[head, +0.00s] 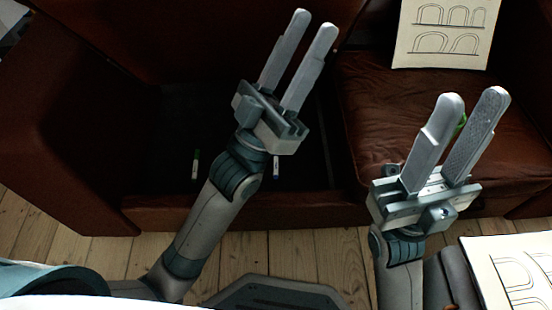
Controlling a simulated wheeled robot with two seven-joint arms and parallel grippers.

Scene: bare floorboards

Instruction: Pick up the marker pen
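One marker pen (195,165), white with a green end, stands or lies in the dark recess of the sofa, left of my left forearm. A second pen-like item (276,168), white with a blue end, shows just right of that forearm and is partly hidden by it. My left gripper (314,24) is open and empty, reaching up past the recess toward the sofa back. My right gripper (472,98) is open over the right seat. A small green thing (461,124) shows between its fingers, mostly hidden; I cannot tell what it is or whether it is touched.
A brown leather sofa (80,120) fills the view, with a cushion on its right seat (370,110). A sheet with arch drawings (445,35) leans at the upper right. Another sheet (512,270) is at the lower right. Bare floorboards (95,255) lie in front.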

